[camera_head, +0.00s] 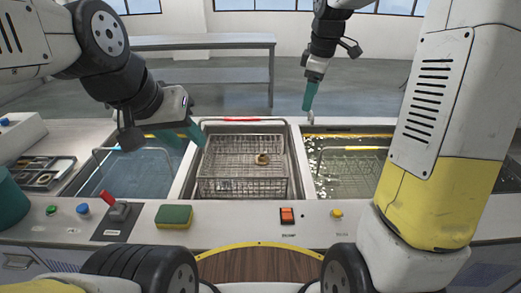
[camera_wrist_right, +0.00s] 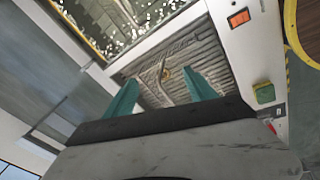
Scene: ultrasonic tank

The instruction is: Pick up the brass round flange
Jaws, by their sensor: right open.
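The brass round flange (camera_head: 262,159) is a small gold ring lying in the wire basket (camera_head: 215,186) of the middle tank. It also shows small in the right wrist view (camera_wrist_right: 166,74), between the fingers but well beyond them. My right gripper (camera_head: 309,97) is above and behind the tanks, right of the flange and apart from it. Its two teal fingers are spread and empty in the wrist view (camera_wrist_right: 161,90). My left gripper (camera_head: 187,136) is over the left tank and the middle tank's left edge, with its teal fingers apart and nothing seen between them.
The left tank (camera_head: 130,178) holds blue water, and the right tank (camera_head: 345,180) holds rippling, murky liquid. A green-yellow sponge (camera_head: 174,216), a red-handled lever (camera_head: 114,208) and an orange switch (camera_head: 287,215) are on the front panel. A grey table (camera_head: 200,42) stands behind.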

